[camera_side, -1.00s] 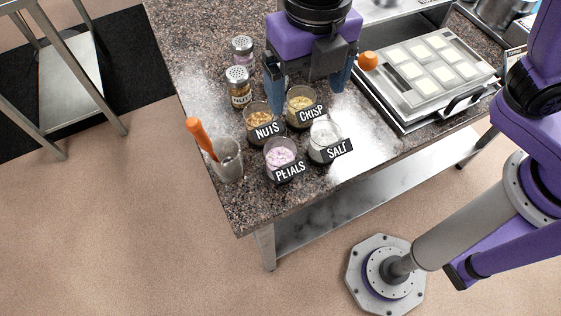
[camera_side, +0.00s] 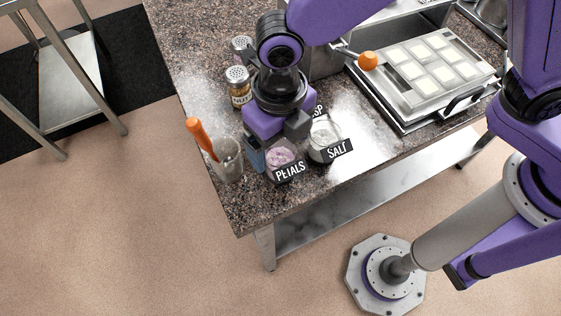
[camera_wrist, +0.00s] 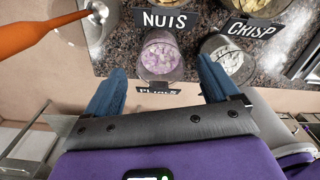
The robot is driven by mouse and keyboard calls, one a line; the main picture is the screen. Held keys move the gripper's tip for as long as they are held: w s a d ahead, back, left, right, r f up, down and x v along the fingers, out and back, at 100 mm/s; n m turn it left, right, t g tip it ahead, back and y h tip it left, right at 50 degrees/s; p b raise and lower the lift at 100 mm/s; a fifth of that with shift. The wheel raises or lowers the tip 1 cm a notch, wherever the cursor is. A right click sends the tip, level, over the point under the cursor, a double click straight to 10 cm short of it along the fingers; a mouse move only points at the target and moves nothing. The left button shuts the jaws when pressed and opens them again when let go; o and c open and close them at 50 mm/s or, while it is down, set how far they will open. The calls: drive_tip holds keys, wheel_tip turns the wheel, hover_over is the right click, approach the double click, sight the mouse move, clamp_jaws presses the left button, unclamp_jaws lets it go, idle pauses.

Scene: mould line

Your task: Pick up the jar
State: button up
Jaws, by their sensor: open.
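Several small glass jars with black name tags stand on the granite counter. The petals jar (camera_side: 279,157) holds pink-purple bits. The salt jar (camera_side: 323,136) holds white salt. In the wrist view the petals jar (camera_wrist: 160,58) shows between the two blue fingers of my open gripper (camera_wrist: 161,76), with nothing held. The salt jar (camera_wrist: 228,60) is right of it there. Whether the fingers are level with the petals jar, I cannot tell.
A clear cup (camera_side: 228,163) with an orange-handled tool (camera_side: 201,139) stands close left of the petals jar. Shakers (camera_side: 238,86) stand behind. A mould tray (camera_side: 430,65) lies at the right. The counter's front edge is near the jars.

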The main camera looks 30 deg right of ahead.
sight(280, 161)
drive_tip(key=shift+s+f, duration=0.1)
drive_tip(key=shift+f, duration=3.05)
drive_tip(key=c, duration=1.2)
